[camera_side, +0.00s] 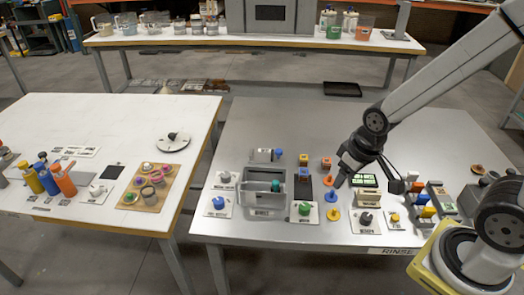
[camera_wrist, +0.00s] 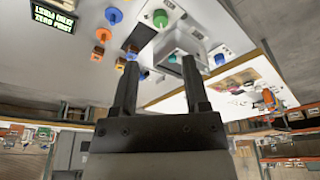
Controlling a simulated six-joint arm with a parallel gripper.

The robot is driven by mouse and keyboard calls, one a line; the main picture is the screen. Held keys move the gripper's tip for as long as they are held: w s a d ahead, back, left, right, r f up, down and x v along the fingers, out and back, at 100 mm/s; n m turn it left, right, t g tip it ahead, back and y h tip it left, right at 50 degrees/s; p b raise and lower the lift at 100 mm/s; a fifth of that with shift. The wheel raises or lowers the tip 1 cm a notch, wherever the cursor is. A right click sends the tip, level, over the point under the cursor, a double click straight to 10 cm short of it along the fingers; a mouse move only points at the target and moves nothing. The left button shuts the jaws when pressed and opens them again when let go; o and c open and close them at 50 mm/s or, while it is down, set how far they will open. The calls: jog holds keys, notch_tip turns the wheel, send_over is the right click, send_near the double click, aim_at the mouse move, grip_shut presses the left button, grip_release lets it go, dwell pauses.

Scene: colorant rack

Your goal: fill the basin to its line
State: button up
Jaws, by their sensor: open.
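A grey open-topped box (camera_side: 266,203), likely the basin, stands on the right-hand metal table. A teal knob (camera_side: 275,186) shows at it. Its fill line and any liquid inside are too small to tell. In the wrist view the box (camera_wrist: 182,38) shows beyond my fingers, with the teal knob (camera_wrist: 172,58) near its edge. My gripper (camera_side: 341,182) is over the table to the right of the box, near an orange disc knob (camera_side: 329,181). In the wrist view my gripper (camera_wrist: 158,60) has its two fingers apart, with nothing between them.
A blue knob (camera_side: 219,203) and a green knob (camera_side: 304,208) flank the box. The metal table's back left is clear. A white table (camera_side: 75,115) holds bottles.

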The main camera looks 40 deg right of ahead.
jog(key=o, duration=0.3)
jog(key=shift+o, duration=0.2)
jog(key=n+g, duration=0.3)
jog(key=n, duration=0.4)
send_over(218, 200)
jog(key=f, duration=1.1)
jog(key=shift+s+d+f, duration=0.2)
jog(key=shift+d+f, duration=0.05)
jog(key=shift+d, duration=0.15)
jog(key=shift+w+a+f, duration=0.2)
jog(key=shift+a+f, duration=0.2)
jog(key=shift+f, duration=3.9)
